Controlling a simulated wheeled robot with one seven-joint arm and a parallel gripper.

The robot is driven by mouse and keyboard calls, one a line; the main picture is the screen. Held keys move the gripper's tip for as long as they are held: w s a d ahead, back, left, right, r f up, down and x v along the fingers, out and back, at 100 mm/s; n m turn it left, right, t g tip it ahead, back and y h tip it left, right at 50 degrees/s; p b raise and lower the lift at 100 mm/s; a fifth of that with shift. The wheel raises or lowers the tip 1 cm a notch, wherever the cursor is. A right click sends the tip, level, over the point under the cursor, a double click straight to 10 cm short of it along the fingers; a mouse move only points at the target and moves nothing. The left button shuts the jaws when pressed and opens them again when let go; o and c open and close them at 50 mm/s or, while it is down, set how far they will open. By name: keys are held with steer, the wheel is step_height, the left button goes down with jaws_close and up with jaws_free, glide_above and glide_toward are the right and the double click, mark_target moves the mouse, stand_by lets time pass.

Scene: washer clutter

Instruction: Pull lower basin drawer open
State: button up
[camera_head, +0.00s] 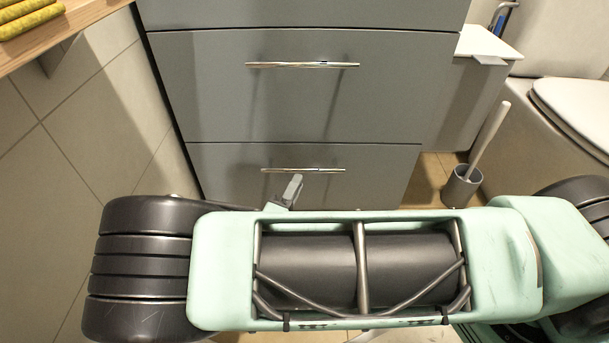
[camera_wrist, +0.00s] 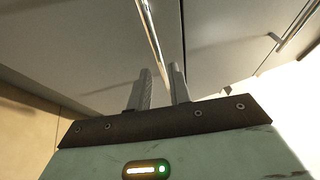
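The lower basin drawer (camera_head: 230,165) is the bottom grey front of the cabinet and looks closed. Its thin chrome bar handle (camera_head: 325,170) runs level across its top part. The handle also shows in the wrist view (camera_wrist: 150,30), running down towards my fingers. My gripper (camera_wrist: 160,72) is open, with its two grey fingers apart and the near end of the handle seen between the fingertips. I cannot tell how deep the bar lies between them. In the head view one fingertip (camera_head: 292,188) shows just below the handle; my arm hides the rest of the gripper and the drawer's lower edge.
Above is another closed grey drawer (camera_head: 400,100) with its own chrome handle (camera_head: 275,65), also in the wrist view (camera_wrist: 294,22). A toilet brush in a grey holder (camera_head: 462,187) and a toilet (camera_head: 575,105) stand at the right. A tiled wall is at the left.

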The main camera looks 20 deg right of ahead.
mark_target(304, 170)
steer(key=shift+b+x, duration=0.95)
steer(key=shift+x, duration=1.95)
jaws_close()
